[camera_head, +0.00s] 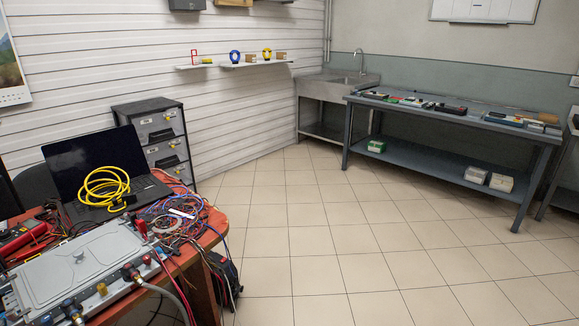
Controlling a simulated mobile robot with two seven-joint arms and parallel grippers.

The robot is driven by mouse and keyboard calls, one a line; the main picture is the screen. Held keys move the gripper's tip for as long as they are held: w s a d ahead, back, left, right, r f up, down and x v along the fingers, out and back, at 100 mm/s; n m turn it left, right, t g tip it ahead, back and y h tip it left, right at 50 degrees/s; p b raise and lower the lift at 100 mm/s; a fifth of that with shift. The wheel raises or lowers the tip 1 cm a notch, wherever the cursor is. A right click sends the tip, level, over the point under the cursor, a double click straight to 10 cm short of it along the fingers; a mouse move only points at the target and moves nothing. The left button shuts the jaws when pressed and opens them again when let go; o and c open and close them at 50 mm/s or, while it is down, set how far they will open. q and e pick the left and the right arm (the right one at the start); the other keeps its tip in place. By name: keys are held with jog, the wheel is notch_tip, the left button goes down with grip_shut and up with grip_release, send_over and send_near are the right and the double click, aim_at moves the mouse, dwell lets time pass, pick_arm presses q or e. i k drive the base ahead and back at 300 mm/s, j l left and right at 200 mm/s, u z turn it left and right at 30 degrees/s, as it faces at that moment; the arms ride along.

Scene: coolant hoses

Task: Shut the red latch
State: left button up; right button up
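A grey lidded unit (80,262) sits on the red-brown table at the lower left. Its front edge carries several fittings, among them a blue one (70,307), a brass one (102,289) and a dark one with red beside it (131,272). A small upright red part (140,226) stands near the unit's far right corner; I cannot tell whether it is the red latch or how it is set. A grey hose (163,291) runs from the front edge down to the right. Neither of my grippers is in view.
A laptop (97,165) with a coiled yellow cable (105,187) stands behind the unit. Tangled wires (175,222) cover the table's right end (212,238). A drawer cabinet (160,125) stands behind. The tiled floor (340,240) is clear up to the workbench (450,115).

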aim_at(147, 259)
jog(key=u, duration=1.45)
jog(key=i+l, duration=0.15)
jog(key=l, duration=0.25)
jog(key=i+l+u, duration=0.1)
jog(key=l, duration=0.25)
jog(key=i+l, duration=0.25)
jog(key=l, duration=0.15)
jog(key=u, duration=0.05)
